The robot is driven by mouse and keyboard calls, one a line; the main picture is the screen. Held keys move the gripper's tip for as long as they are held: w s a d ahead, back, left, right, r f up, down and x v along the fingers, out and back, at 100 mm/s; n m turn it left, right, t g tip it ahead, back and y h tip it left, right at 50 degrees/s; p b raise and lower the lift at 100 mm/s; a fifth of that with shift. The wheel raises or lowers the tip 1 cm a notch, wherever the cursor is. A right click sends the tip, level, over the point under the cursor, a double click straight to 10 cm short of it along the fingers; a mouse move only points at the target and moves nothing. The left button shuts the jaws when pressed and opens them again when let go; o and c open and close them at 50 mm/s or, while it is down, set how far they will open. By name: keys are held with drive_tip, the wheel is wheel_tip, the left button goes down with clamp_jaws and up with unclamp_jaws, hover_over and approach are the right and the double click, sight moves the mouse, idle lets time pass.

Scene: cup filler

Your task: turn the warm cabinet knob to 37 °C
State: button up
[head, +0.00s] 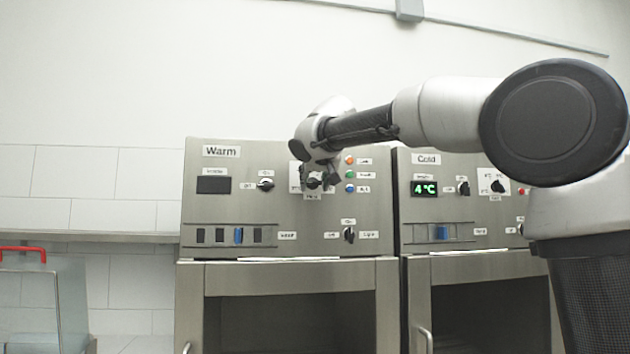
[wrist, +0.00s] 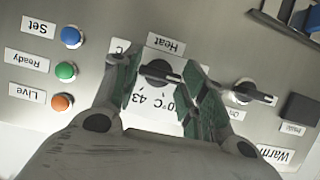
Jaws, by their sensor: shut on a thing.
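The warm cabinet (head: 290,215) carries the sign "Warm" at the upper left of its steel panel. Its heat knob (wrist: 160,71) is black and sits on a white dial plate (wrist: 160,106) marked partly "43" and "0°C", upside down in the wrist view. The label "Heat" is beside it. My gripper (head: 316,184) is at this knob, its fingers (wrist: 163,80) on either side of it and shut on it. The fingers and palm hide part of the scale, so I cannot tell the setting. The warm display (head: 213,184) is dark.
An on/off knob (head: 265,184) is left of my gripper; orange, green (head: 350,174) and blue buttons are right of it. Below are small switches (head: 238,236) and a light knob (head: 349,234). The cold cabinet (head: 470,215) stands at right, showing 4 °C.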

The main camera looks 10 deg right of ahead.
drive_tip(key=o, duration=1)
drive_tip(key=v, duration=1.2)
